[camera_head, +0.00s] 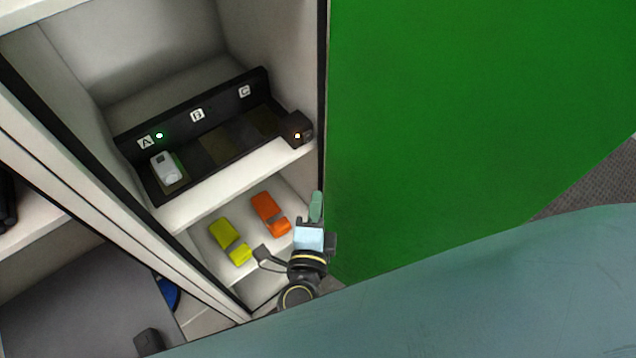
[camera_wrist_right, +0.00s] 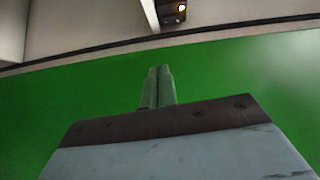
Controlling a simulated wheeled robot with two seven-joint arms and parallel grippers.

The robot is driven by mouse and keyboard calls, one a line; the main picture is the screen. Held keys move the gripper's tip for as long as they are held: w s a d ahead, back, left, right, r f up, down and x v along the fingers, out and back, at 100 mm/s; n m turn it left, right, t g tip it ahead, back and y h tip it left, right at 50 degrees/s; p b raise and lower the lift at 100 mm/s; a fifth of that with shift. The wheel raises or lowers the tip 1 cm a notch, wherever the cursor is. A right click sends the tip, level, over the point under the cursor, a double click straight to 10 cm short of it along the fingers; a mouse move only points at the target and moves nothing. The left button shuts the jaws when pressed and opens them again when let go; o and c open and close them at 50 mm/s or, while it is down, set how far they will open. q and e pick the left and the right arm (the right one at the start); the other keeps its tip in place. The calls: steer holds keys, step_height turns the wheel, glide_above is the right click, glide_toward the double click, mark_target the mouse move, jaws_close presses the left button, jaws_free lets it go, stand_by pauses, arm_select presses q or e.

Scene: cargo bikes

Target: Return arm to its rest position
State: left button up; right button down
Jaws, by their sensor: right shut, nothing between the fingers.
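My right gripper (camera_head: 316,207) is in the head view, in front of the right edge of the open cabinet, beside the green panel. Its fingers are shut with nothing between them. In the right wrist view the two closed fingertips (camera_wrist_right: 158,86) point up against the green panel (camera_wrist_right: 60,105). My left gripper does not show in either view.
The cabinet's upper shelf holds a black charging rack (camera_head: 197,118) marked A, B, C, with a white battery (camera_head: 166,169) at A and a green light. A small dark box (camera_head: 298,129) sits at its right end. Yellow (camera_head: 229,242) and orange (camera_head: 270,213) items lie on the lower shelf.

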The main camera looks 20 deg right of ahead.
steer(key=shift+s+a, duration=0.25)
steer(key=shift+s, duration=0.15)
steer(key=s+f+n+g+y+b, duration=0.1)
steer(key=s+f+n+y, duration=0.2)
steer(key=f+n, duration=0.45)
steer(key=s+f+n+g+y, duration=0.2)
steer(key=f+n+y, duration=0.25)
steer(key=f, duration=0.65)
steer(key=s+f+n+g+y+b, duration=0.1)
steer(key=s+f+n+y, duration=0.2)
steer(key=f+n, duration=0.45)
steer(key=s+d+f+n+g+h, duration=0.1)
steer(key=s+d+f+g, duration=0.2)
steer(key=s, duration=0.4)
steer(key=s+d+f+n+g, duration=0.2)
steer(key=s+d+f+g, duration=0.2)
steer(key=s+d+f, duration=0.2)
steer(key=s+d+f+n+g+h, duration=0.1)
steer(key=s+d+f+n+g, duration=0.1)
steer(key=s+d+f, duration=0.3)
steer(key=s+f+g+b, duration=0.1)
steer(key=s+f, duration=0.2)
steer(key=s, duration=0.2)
steer(key=shift+g+h, duration=0.3)
steer(key=shift+h, duration=0.05)
steer(key=shift+n, duration=0.25)
